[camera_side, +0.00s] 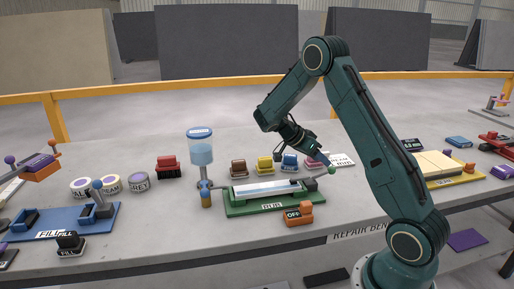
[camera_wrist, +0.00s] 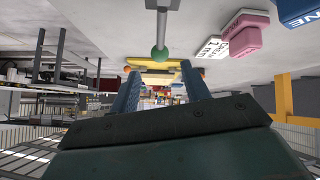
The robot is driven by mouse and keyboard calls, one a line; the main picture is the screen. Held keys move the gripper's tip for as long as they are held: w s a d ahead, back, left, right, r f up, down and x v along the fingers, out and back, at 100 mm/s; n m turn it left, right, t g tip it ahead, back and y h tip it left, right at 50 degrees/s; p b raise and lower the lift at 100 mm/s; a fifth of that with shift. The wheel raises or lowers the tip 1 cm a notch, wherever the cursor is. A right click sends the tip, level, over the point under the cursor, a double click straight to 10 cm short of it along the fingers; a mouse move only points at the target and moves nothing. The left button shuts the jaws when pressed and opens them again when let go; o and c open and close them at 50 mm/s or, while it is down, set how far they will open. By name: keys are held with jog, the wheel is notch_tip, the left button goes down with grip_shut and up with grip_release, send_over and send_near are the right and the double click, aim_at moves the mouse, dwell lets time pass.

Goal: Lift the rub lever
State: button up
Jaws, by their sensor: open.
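The green rub board (camera_side: 232,207), marked RUB, lies on the bench with a pale slab on it. Its lever has a grey rod ending in a green ball (camera_side: 331,170), at the board's right end. In the wrist view the green ball (camera_wrist: 159,54) and its grey rod (camera_wrist: 162,22) are centred just beyond the fingertips. My gripper (camera_side: 325,160) points down and right, close to the ball. In the wrist view its two blue fingers (camera_wrist: 159,72) are apart with nothing held. Whether a finger touches the ball cannot be told.
An orange OFF switch (camera_side: 297,214) stands in front of the board. A blue-topped dispenser (camera_side: 201,155) stands at its left end. Several coloured blocks, including a yellow one (camera_side: 265,163), line up behind it. The blue fill station (camera_side: 65,218) is farther left.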

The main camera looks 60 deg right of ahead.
aim_at(330, 168)
jog(key=x, duration=0.8)
jog(key=shift+c, duration=0.5)
grip_shut()
